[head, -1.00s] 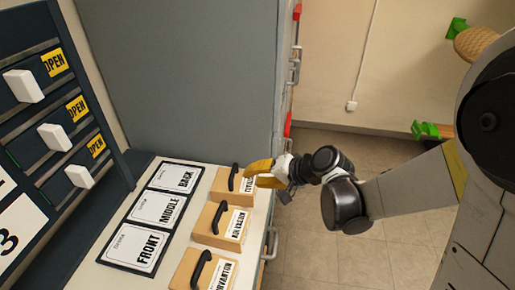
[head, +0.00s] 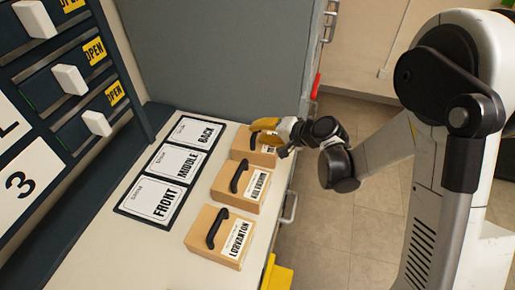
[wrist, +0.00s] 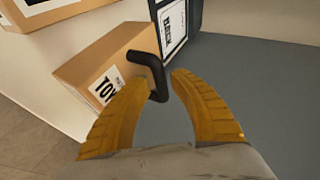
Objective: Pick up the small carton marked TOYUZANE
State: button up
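The TOYUZANE carton (head: 240,146) is the farthest of the row of tan cartons on the counter. In the wrist view the carton (wrist: 118,52) shows its label, cut off after "TOY", and a black handle (wrist: 147,60) on top. My gripper (head: 256,135) is at this carton and covers its handle and part of its label in the head view. In the wrist view my gripper's (wrist: 160,76) yellow fingers are apart, with the handle's near end between their tips. Whether either finger touches the handle I cannot tell.
Two more handled cartons, KOLEASTEN (head: 238,188) and LORVANTON (head: 218,236), stand nearer in the row. Left of them a dark board (head: 122,207) holds cards reading BACK, MIDDLE and FRONT. A dark drawer rack (head: 122,128) stands at left, a grey cabinet (head: 220,60) behind.

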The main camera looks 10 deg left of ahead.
jog(key=shift+x, duration=1.2)
jog(key=shift+d, duration=0.1)
grip_shut()
jog(key=shift+r, duration=0.15)
